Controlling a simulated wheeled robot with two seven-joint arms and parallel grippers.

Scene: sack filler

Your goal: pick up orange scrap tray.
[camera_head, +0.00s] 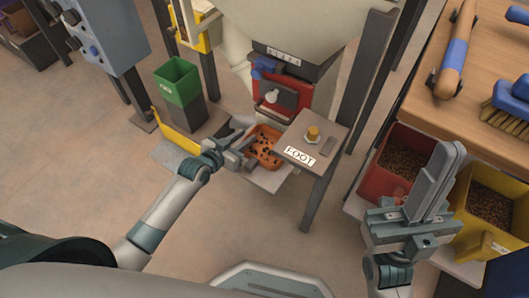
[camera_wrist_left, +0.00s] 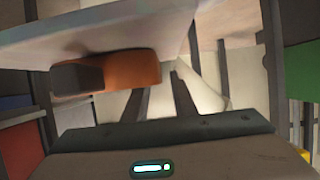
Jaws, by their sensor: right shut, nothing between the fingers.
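The orange scrap tray (camera_head: 262,154) holds dark bits and sits on a pale ledge under the sack filler's spout. My left gripper (camera_head: 247,137) is at the tray's left side, close to its edge; I cannot tell whether it touches. In the left wrist view, an orange body with a dark end block (camera_wrist_left: 118,72) lies beyond and left of the fingers (camera_wrist_left: 162,75). The fingers stand apart with a pale gap between them and nothing held. My right gripper (camera_head: 440,160) is shut and empty, raised in front of the bins at the right.
A small grey table (camera_head: 318,145) marked FOOT with a brass knob stands just right of the tray. A green bin (camera_head: 178,82) stands at the left. Red (camera_head: 380,183) and yellow (camera_head: 465,222) bins of grain and a wooden bench (camera_head: 480,75) are at the right.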

